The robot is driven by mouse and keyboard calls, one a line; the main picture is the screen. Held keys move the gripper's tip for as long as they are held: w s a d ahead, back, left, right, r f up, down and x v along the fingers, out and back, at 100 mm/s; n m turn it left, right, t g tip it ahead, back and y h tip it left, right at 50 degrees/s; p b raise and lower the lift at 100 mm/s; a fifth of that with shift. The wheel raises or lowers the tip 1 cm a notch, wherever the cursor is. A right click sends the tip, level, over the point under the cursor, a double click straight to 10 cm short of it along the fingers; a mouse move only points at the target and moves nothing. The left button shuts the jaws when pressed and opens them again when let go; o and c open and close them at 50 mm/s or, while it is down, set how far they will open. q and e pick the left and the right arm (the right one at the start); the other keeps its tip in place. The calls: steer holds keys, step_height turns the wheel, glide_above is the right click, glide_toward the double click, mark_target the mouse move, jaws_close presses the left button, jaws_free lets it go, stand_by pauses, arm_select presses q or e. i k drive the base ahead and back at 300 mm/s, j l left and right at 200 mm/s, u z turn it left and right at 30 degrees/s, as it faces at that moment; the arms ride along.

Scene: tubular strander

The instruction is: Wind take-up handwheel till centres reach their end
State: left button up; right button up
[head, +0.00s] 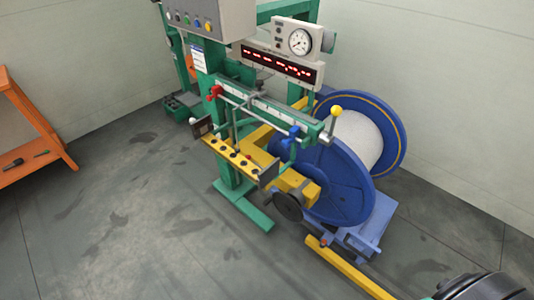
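A dark round wheel (288,207), which looks like the take-up handwheel, sits at the front of a yellow block (297,186) low on the machine. Beside it, to the right, stands a big blue reel (335,186) wound with pale strand (362,138). A yellow arm (258,139) reaches toward the reel from the left. The centres themselves are hidden behind the flanges and yellow parts, so their position cannot be told. Neither of my grippers shows in the head view, and nothing is seen touching the wheel.
A green frame (233,178) carries a grey button box (210,18), a dial gauge (299,41), a red-lit display (270,65) and a yellow-knobbed lever (336,111). A yellow floor bar (348,267) lies in front. An orange shelf (33,120) stands left. Floor between is clear.

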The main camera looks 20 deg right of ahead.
mark_target(285, 205)
steer(key=i+j, duration=0.15)
steer(key=j, duration=0.15)
steer(key=i+j, duration=0.1)
steer(key=j, duration=0.2)
steer(key=i+j, duration=0.15)
steer(key=j, duration=0.2)
steer(key=i+j+z, duration=0.1)
steer(key=j, duration=0.2)
